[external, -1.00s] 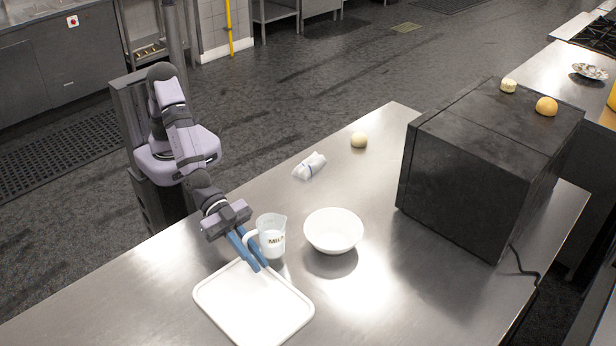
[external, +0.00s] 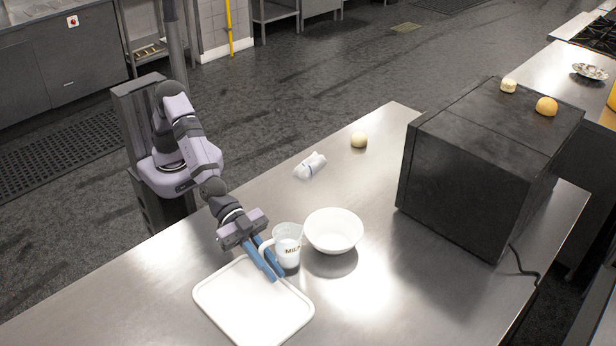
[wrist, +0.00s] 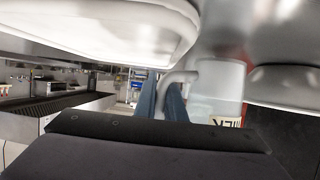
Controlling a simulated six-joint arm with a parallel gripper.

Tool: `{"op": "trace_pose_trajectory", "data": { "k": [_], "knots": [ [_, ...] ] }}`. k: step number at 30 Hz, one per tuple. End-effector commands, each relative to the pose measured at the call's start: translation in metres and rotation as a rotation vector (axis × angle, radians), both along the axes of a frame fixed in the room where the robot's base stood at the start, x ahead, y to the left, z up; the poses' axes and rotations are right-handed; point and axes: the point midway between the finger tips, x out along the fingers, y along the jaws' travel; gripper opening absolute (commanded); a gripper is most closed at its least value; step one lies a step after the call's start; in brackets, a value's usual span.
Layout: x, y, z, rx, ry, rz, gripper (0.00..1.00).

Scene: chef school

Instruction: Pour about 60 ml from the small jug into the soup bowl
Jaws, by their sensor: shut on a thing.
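The small jug (external: 288,245) is a translucent cup with a handle, marked "MILK", with white contents showing. My gripper (external: 272,262) has its blue fingers at the jug's handle, on the jug's left side, and is shut on it. The jug looks close to upright, and its base seems slightly above the table. The white soup bowl (external: 333,231) stands just right of the jug, and its inside looks empty. In the wrist view, the jug (wrist: 220,92) and its handle show beside the blue fingers (wrist: 168,98), with the bowl (wrist: 285,85) at the right.
A white tray (external: 253,306) lies in front of my gripper. A black oven-like box (external: 478,165) stands at the right with a cable. A crumpled white cloth (external: 310,165) and a pale round item (external: 359,140) lie farther back. The table's front right is clear.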

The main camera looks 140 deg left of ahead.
Motion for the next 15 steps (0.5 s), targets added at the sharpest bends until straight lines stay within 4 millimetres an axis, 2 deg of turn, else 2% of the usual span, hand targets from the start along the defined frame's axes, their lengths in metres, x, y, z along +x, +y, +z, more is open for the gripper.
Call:
{"op": "trace_pose_trajectory", "data": {
  "k": [11,15],
  "knots": [
    [0.003,0.008,0.007,-0.113,0.020,0.004,0.00],
    [0.004,0.013,0.019,-0.196,0.040,0.004,0.00]
  ]
}}
